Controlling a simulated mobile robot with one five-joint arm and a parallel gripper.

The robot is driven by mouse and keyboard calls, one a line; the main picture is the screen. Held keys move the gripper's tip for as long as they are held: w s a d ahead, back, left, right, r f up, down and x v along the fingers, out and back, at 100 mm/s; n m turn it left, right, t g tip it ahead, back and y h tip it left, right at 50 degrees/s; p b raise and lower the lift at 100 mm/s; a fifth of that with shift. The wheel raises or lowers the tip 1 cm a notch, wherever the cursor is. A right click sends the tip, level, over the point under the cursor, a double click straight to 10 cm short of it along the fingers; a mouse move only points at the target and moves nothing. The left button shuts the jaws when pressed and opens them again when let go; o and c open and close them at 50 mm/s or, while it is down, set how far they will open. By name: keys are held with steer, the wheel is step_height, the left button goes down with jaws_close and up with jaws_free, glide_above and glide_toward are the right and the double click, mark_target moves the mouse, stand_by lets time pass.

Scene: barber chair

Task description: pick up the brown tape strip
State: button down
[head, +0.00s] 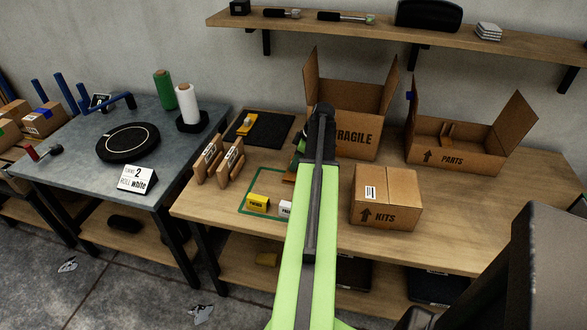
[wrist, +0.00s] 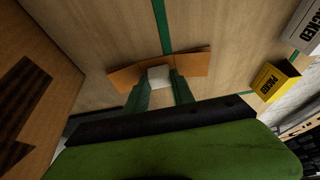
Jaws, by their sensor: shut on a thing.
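The brown tape strip (wrist: 193,63) lies crosswise between the green fingers of my gripper (wrist: 160,88) in the wrist view, its two ends sticking out on either side. My gripper is shut on it near the middle. A small white piece (wrist: 158,75) shows between the fingers, over the strip. In the head view a bit of the brown strip (head: 289,178) shows just left of my arm, and the fingertips are hidden behind the arm. The strip is over the wooden table by the green outline (head: 240,209); I cannot tell whether it touches the table.
A closed KITS box (head: 385,200) stands close right of my arm. Open FRAGILE (head: 360,135) and PARTS (head: 450,157) boxes stand behind. A yellow block (head: 258,202) and a white block (head: 285,208) sit left of the arm. Brown upright pieces (head: 208,158) stand further left.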

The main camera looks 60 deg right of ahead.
steer(key=shift+r+p, duration=0.5)
step_height(320, 180, up, 4)
steer(key=p, duration=0.3)
steer(key=shift+f+p, duration=0.1)
steer(key=shift+p, duration=0.3)
steer(key=s+d+r+p, duration=0.4)
steer(key=s+r+p, duration=0.2)
steer(key=s, duration=0.4)
steer(key=shift+s+d+r, duration=0.25)
steer(key=shift+s, duration=0.15)
